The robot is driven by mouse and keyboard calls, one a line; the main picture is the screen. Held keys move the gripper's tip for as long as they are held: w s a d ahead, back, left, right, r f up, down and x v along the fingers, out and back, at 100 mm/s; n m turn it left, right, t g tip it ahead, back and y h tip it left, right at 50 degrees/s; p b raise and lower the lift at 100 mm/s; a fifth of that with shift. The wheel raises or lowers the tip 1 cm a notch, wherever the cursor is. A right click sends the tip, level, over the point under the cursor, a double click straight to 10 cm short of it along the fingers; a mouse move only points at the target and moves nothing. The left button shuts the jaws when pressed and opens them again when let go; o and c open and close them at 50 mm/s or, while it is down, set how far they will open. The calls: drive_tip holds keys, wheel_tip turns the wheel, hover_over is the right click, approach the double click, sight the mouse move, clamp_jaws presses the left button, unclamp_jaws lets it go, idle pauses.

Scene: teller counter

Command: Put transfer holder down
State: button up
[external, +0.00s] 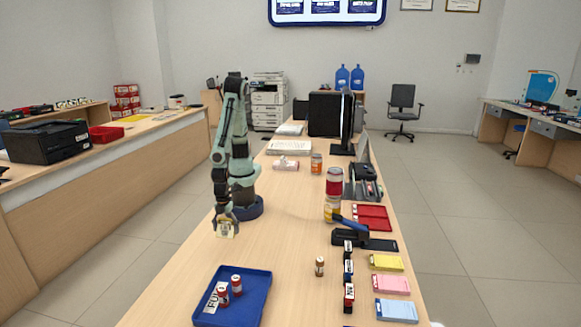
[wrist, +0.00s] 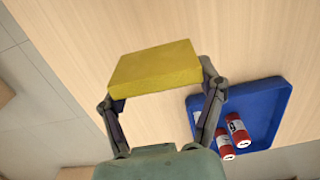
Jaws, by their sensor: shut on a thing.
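In the wrist view the yellow transfer holder (wrist: 155,70) is clamped between the two fingers of my gripper (wrist: 163,88), one at each side. I cannot tell whether its lower edge touches the counter.
A blue tray (external: 258,298) with two red cylinders (external: 236,285) stands in front of my gripper. Yellow (external: 386,262), pink (external: 391,284) and blue (external: 397,310) pads line the right edge. The counter (external: 285,230) right of my gripper is clear.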

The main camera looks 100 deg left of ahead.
sight(229, 250)
wheel_tip(229, 250, down, 7)
drive_tip(key=shift+r, duration=0.2)
drive_tip(key=shift+f, duration=0.1)
drive_tip(key=o, duration=1.2)
drive_tip(key=shift+c, duration=0.2)
wheel_tip(229, 250, up, 12)
drive_tip(key=shift+r, duration=0.15)
drive_tip(key=shift+w, duration=0.1)
